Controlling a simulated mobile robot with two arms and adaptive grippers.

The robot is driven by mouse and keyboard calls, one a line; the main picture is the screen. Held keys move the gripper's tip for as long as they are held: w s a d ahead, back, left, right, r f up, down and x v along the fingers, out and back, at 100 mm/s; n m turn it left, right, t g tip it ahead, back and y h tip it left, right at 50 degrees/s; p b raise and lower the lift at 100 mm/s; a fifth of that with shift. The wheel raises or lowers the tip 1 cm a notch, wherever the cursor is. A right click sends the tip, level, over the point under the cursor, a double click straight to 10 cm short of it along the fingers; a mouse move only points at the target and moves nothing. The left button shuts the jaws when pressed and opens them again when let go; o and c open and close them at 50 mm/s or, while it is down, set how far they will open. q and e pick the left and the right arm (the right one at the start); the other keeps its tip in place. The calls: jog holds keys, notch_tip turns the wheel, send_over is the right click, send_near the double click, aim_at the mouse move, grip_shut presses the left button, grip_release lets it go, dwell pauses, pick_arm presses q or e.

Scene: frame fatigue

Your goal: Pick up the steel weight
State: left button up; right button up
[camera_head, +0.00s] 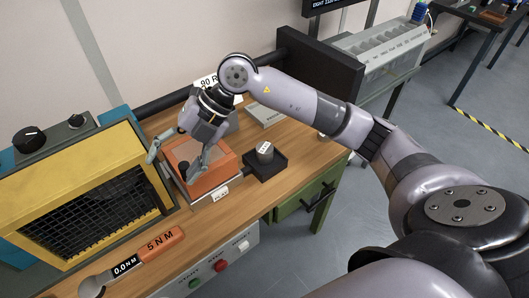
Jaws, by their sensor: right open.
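The steel weight looks to be the short grey cylinder (265,153) with a pale label on top. It stands upright on a small black tray (281,163) on the wooden bench. My right gripper (173,168) is open, pointing down over an orange box (216,183) to the left of the cylinder. Its fingers are spread apart, and the cylinder is not between them. A dark knob-like part shows between the fingers; I cannot tell whether they touch it. My left gripper is not in view.
A yellow-framed machine with a black mesh (90,205) stands at the left. An orange-handled torque tool (140,255) lies at the front. A dark panel (318,85) rises behind. Green and red buttons (219,266) sit on the front edge.

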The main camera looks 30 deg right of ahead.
jog(key=w+d+m+h, duration=0.25)
jog(key=d+h, duration=0.35)
jog(key=d, duration=0.6)
jog(key=m+h, duration=0.3)
jog(key=h, duration=0.1)
send_near(265, 147)
jog(key=f+p, duration=0.1)
jog(key=f, duration=0.2)
jog(key=f+p, duration=0.1)
jog(key=f, duration=0.1)
jog(key=shift+w+a+p, duration=0.25)
jog(key=shift+w+p, duration=0.05)
jog(key=shift+p, duration=0.05)
jog(key=shift+d+f+p, duration=0.1)
jog(key=shift+f+p, duration=0.2)
jog(key=shift+f, duration=0.05)
jog(key=f, duration=0.1)
jog(key=d+f+p, duration=0.1)
jog(key=f, duration=0.1)
jog(key=shift+f+p, duration=0.25)
jog(key=shift+p, duration=0.05)
jog(key=shift+f, duration=0.5)
grip_shut()
jog(key=shift+w+r, duration=0.1)
jog(key=shift+r, duration=0.05)
